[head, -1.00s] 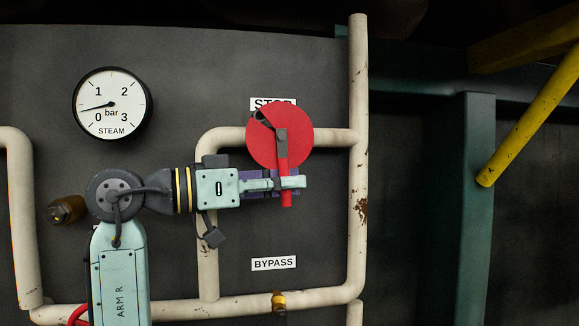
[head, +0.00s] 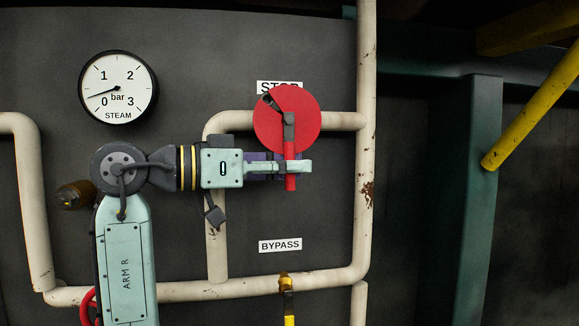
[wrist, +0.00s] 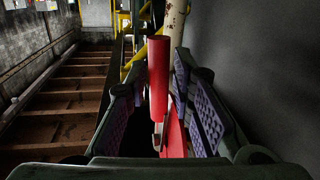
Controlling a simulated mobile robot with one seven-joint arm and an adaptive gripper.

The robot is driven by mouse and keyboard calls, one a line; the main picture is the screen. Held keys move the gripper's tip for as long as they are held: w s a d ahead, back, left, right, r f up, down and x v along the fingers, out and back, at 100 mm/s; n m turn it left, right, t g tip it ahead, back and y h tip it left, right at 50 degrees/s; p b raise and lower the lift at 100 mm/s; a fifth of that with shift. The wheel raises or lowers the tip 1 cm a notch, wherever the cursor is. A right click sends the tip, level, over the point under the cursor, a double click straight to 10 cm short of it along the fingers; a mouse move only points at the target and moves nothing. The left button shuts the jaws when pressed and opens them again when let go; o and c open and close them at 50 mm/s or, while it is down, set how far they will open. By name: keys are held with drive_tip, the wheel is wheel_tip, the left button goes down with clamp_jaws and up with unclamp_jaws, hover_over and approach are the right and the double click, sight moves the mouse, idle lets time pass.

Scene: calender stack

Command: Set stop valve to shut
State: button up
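The stop valve has a red disc (head: 305,112) on the upper horizontal pipe, partly covering the STOP label (head: 272,87). Its red lever (head: 290,182) hangs almost straight down from a grey hub (head: 289,121), crosswise to that pipe. My gripper (head: 305,167) reaches in from the left across the lever's lower part. In the wrist view the red lever (wrist: 158,80) stands between the two purple-padded fingers of my gripper (wrist: 160,110). Gaps show on both sides, so the fingers are open around it.
A steam gauge (head: 118,87) at upper left reads a little above 0 bar. A BYPASS label (head: 280,245) and a yellow bypass handle (head: 288,305) are below. A vertical pipe (head: 367,210) stands close to the right of the lever. A brass fitting (head: 75,195) is at left.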

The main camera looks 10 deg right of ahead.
drive_tip(key=v, duration=1.2)
